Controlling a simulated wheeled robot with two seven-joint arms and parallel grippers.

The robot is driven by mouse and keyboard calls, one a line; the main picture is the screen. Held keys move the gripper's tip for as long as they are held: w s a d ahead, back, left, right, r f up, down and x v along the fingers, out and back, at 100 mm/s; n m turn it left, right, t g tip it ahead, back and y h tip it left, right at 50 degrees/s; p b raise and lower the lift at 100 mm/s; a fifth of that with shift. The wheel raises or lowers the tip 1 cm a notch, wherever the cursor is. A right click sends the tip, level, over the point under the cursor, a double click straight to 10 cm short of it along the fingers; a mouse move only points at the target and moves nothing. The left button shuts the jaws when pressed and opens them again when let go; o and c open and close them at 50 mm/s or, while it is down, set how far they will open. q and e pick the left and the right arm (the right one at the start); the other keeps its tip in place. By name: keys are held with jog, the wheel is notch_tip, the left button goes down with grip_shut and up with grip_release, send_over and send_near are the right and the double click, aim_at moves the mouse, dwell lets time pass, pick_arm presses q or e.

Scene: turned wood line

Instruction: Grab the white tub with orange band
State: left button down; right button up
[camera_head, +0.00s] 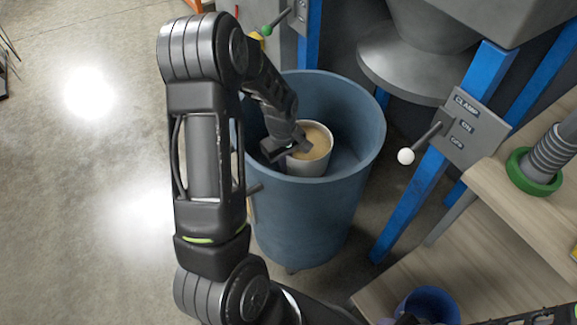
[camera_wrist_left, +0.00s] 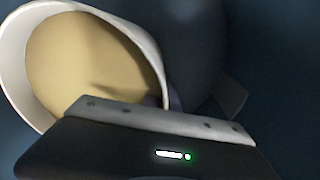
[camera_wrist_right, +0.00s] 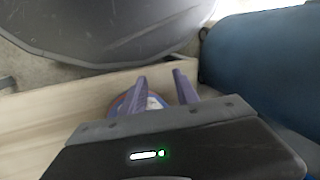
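The white tub (camera_head: 318,163), with tan contents, is inside a large blue barrel (camera_head: 300,225). No orange band shows from here. My left gripper (camera_head: 290,150) reaches down into the barrel at the tub's left rim. In the left wrist view, the tub's white wall (camera_wrist_left: 152,55) runs down between the closely set dark fingers, so the gripper appears shut on the rim; the tips are mostly hidden. My right gripper (camera_wrist_right: 163,85) is open, its two purple fingers apart with nothing held between them.
A blue container (camera_head: 428,303) stands low at the bottom right, near wooden shelves (camera_head: 490,260). A machine with blue posts (camera_head: 410,190) and a white-knobbed lever (camera_head: 405,156) stands right of the barrel.

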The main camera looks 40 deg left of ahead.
pick_arm(q)
notch_tip(320, 180, up, 8)
jog(key=shift+r+p, duration=0.15)
jog(key=shift+p, duration=0.65)
